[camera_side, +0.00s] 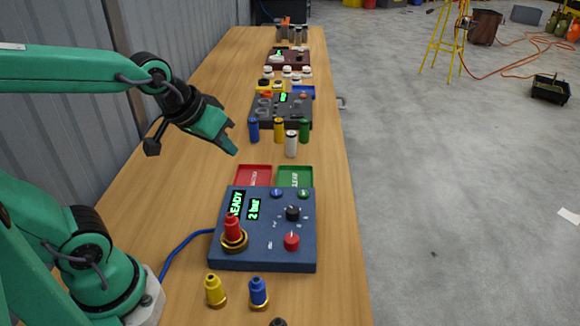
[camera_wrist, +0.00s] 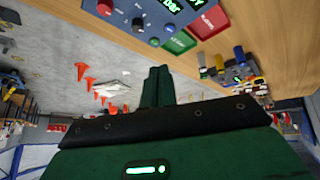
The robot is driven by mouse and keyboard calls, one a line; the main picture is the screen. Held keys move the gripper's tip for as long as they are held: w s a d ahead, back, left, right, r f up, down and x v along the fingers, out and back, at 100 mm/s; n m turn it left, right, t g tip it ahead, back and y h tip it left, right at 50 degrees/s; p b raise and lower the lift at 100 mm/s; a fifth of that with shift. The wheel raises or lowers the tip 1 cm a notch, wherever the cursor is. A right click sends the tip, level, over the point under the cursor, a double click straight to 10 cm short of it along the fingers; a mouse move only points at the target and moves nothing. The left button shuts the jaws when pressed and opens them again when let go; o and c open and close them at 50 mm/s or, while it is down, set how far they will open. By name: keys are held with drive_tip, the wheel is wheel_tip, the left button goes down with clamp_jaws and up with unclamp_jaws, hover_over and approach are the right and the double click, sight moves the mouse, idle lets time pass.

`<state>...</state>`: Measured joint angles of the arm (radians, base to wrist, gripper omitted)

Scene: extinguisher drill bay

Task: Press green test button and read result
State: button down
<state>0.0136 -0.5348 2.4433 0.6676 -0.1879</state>
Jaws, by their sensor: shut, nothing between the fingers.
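The blue test unit (camera_side: 265,258) lies on the bench in the side view, its displays (camera_side: 243,206) reading "READY" and "2 bar". A small green button (camera_side: 303,194) sits near its far right corner, beside a blue button (camera_side: 277,194). The panel also has a black knob (camera_side: 292,214), a red knob (camera_side: 291,241) and a red fitting (camera_side: 233,228) standing in a brass ring. In the wrist view the unit (camera_wrist: 150,12) is at the top, partly cut off. My gripper (camera_side: 234,152) is shut and empty, in the air beyond the unit and left of it, apart from the buttons.
A red tray (camera_side: 253,169) and a green tray (camera_side: 294,170) lie just beyond the unit. Several coloured cylinders, including a white one (camera_side: 291,146), stand behind them. Yellow (camera_side: 214,291) and blue (camera_side: 258,292) fittings stand in front. A blue cable (camera_side: 178,251) runs left from the unit.

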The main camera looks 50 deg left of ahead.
drive_tip(key=w+f+n+t, duration=0.1)
drive_tip(key=w+f+n, duration=0.2)
drive_tip(key=w, duration=0.6)
drive_tip(key=n+t, duration=0.2)
drive_tip(key=n, duration=0.1)
hover_over(300, 195)
wheel_tip(300, 195, down, 6)
drive_tip(key=shift+f, duration=0.15)
drive_tip(key=shift+f, duration=0.2)
drive_tip(key=shift+f, duration=4.2)
drive_tip(key=shift+f, duration=0.9)
drive_tip(key=shift+r, duration=0.9)
